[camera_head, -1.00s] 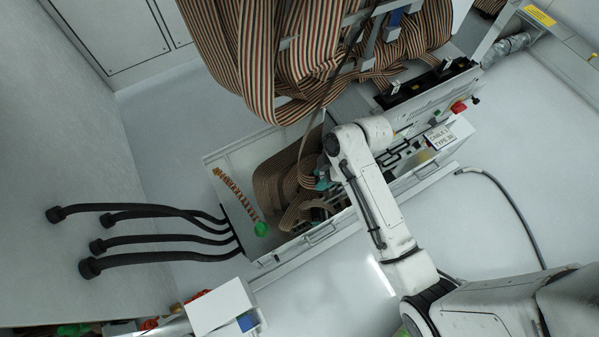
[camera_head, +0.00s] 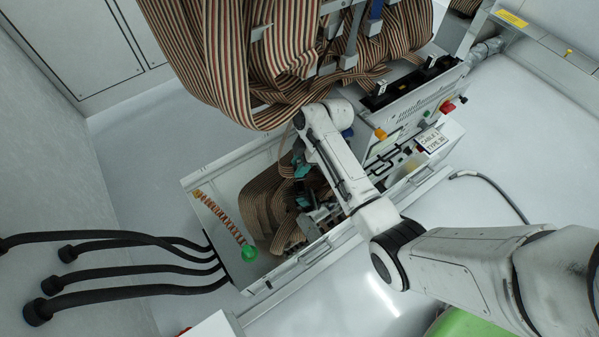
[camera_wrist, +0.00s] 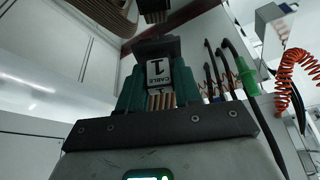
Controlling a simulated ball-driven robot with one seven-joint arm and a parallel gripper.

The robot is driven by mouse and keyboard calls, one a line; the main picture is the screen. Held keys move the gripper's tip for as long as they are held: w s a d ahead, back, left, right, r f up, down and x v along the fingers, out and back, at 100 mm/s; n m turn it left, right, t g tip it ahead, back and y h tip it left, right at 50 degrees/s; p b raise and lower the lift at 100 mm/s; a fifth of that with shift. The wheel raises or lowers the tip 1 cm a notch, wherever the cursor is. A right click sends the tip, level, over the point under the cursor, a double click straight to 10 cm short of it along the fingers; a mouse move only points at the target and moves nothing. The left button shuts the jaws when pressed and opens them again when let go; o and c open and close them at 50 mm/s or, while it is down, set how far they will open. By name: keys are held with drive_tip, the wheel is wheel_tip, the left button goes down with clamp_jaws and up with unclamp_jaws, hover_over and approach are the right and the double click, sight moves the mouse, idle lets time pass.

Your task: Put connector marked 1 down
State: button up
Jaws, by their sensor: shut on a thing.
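The connector marked 1 (camera_wrist: 158,72) is a dark block with a white "CABLE 1" label in the wrist view. Striped ribbon cable shows at its lower end. My gripper (camera_wrist: 158,88) is shut on it, with one green finger on each side. In the head view a teal part, seemingly my gripper (camera_head: 301,168), shows left of my white arm link, above the open bin (camera_head: 222,190). The connector itself cannot be made out there. Whether it touches anything below is hidden.
A large bundle (camera_head: 225,60) hangs above. An orange coil with a green end (camera_head: 249,252) lies at the bin's left. Black hoses (camera_head: 130,292) reach left. A "CABLE 1 TYPE" label (camera_head: 430,140) stands on the right.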

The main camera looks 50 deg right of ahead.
drive_tip(key=shift+w+d+f, duration=0.1)
drive_tip(key=shift+w+f, duration=0.05)
drive_tip(key=shift+f, duration=0.1)
wheel_tip(320, 180, down, 3)
drive_tip(key=shift+w+f+b, duration=0.1)
drive_tip(key=shift+f+b, duration=0.05)
drive_tip(key=shift+b, duration=0.85)
drive_tip(key=o, duration=1)
drive_tip(key=shift+o, duration=0.2)
